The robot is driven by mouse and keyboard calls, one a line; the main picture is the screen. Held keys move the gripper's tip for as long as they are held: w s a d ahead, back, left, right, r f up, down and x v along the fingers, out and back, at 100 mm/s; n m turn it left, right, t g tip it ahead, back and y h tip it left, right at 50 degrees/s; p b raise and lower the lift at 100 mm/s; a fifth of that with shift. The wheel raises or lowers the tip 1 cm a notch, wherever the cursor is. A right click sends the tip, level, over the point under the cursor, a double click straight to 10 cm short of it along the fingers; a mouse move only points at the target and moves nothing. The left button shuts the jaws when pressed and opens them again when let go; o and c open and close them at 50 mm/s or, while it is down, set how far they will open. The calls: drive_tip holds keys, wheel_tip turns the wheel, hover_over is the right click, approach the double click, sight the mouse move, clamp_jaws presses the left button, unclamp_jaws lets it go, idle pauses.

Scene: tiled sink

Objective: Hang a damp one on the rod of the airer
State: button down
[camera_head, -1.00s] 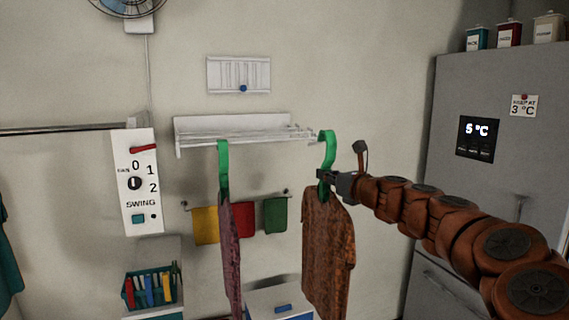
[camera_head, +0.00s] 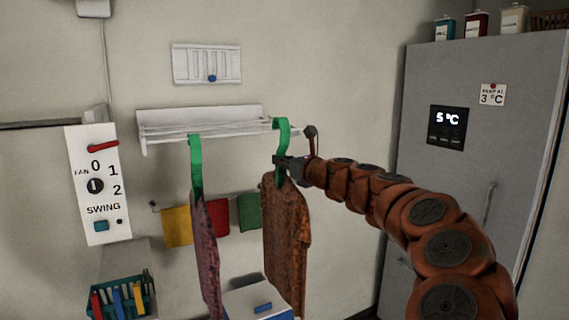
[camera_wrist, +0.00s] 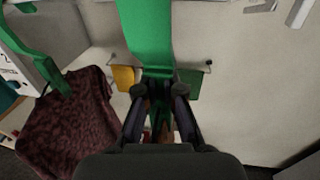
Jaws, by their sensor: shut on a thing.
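The airer (camera_head: 205,127) is a white wall rack with thin rods. A purple patterned shirt (camera_head: 206,255) hangs at its left part on a green hanger (camera_head: 196,165). My gripper (camera_head: 279,161) is shut on a second green hanger (camera_head: 283,138), which carries an orange-brown patterned shirt (camera_head: 286,240). That hanger's hook is at the airer's right end; I cannot tell whether it rests on a rod. In the wrist view the held hanger (camera_wrist: 148,35) rises from between my fingers, and the purple shirt (camera_wrist: 65,120) hangs to the left. The orange-brown shirt is mostly hidden there.
Yellow (camera_head: 177,226) and green (camera_head: 249,212) cloths hang on a low rail behind the shirts. A fan switch panel (camera_head: 97,185) stands at left, above a teal basket (camera_head: 122,298). A grey fridge (camera_head: 465,130) stands at right. A white box (camera_head: 258,298) is below.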

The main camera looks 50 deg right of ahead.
drive_tip(key=shift+w+d+b, duration=0.25)
drive_tip(key=shift+w+d, duration=0.05)
drive_tip(key=shift+w, duration=0.55)
drive_tip(key=shift+w+d+b, duration=0.2)
drive_tip(key=shift+w+d, duration=0.1)
drive_tip(key=shift+w, duration=0.5)
drive_tip(key=shift+w+d+b, duration=0.25)
drive_tip(key=shift+w+d, duration=0.05)
drive_tip(key=shift+w, duration=0.55)
drive_tip(key=shift+f+b, duration=0.3)
drive_tip(key=shift+f, duration=1.1)
drive_tip(key=c, duration=1.2)
unclamp_jaws()
drive_tip(key=shift+c, duration=0.2)
drive_tip(key=shift+s, duration=0.1)
drive_tip(key=s+a, duration=0.1)
drive_tip(key=s, duration=1)
drive_tip(key=shift+s+a, duration=0.3)
drive_tip(key=shift+s, duration=0.05)
